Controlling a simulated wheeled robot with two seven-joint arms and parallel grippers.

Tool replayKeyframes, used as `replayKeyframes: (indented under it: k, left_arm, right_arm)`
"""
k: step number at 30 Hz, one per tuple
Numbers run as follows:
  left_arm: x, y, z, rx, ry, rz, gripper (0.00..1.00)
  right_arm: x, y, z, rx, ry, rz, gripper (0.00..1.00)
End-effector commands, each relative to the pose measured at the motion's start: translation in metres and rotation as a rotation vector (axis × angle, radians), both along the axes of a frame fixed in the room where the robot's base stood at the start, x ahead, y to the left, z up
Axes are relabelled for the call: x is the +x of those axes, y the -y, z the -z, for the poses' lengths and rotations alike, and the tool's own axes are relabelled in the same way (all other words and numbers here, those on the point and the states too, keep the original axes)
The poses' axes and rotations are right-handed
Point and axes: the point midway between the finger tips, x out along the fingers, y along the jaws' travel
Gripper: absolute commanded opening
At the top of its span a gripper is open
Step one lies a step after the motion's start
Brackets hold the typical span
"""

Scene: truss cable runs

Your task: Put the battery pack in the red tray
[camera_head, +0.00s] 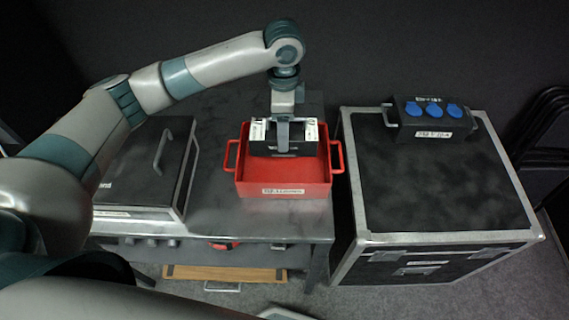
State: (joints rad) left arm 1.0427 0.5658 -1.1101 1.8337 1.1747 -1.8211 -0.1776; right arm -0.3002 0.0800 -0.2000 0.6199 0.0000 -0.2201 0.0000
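The red tray (283,189) stands on the dark table, with a handle on each side and a white label on its front wall. The battery pack (258,148), a black block with white labels on top, is inside the tray's outline, toward the back. My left gripper (283,148) points down over the middle of the pack and hides part of it. One finger shows in front of the pack's face; the other is hidden. Whether the pack touches the tray floor I cannot tell. My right gripper is not in view.
A black case (145,165) with a handle lies left of the tray on the table (225,222). A large flight case (435,190) stands to the right, carrying a box with blue sockets (432,118). A wooden board (225,273) lies low under the table's front.

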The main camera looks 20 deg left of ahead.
Motion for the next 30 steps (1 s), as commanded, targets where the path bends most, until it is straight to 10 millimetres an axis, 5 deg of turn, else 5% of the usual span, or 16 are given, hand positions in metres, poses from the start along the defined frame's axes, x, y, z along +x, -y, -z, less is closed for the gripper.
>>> replayKeyframes:
  k: [8,21,30]
  left_arm:
    - [0.0,0.0,0.008,-0.002,0.001,-0.001,0.01]
    - [0.001,0.0,0.057,-0.001,0.002,0.0,0.01]
    - [0.001,0.001,0.061,-0.002,0.004,0.0,0.01]
  right_arm:
    - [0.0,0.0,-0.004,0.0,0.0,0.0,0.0]
    - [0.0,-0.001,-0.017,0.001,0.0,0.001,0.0]
    - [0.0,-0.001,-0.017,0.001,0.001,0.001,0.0]
